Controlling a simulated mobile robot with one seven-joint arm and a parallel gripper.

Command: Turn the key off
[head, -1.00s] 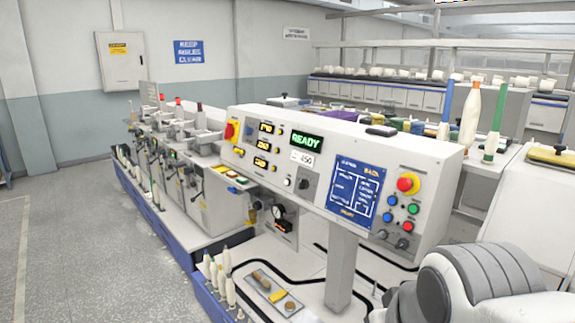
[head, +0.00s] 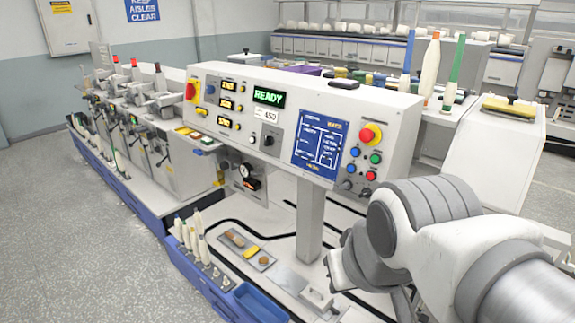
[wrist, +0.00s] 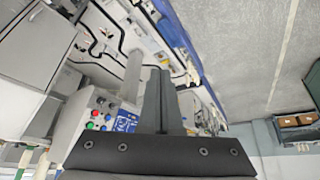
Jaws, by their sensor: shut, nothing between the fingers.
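The white control panel (head: 235,92) stands on a post, with a lit green READY display (head: 268,96). Near its lower right corner, below the blue, green and red buttons, are small dark knobs or key switches (head: 348,184); they are too small to tell which holds the key or how it is turned. A black rotary switch (head: 269,139) sits left of the blue diagram. My gripper (wrist: 158,74) is shut and empty in the wrist view, with the panel's buttons (wrist: 98,115) to its left. In the head view my arm is right of and below the panel, apart from it.
A red emergency knob on yellow (head: 370,134) sits above the buttons. Below the panel are the post (head: 310,220), a tray of small parts (head: 247,250), white bobbins (head: 195,240) and a blue bin (head: 255,305). Cones (head: 430,70) stand behind. The aisle floor at left is clear.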

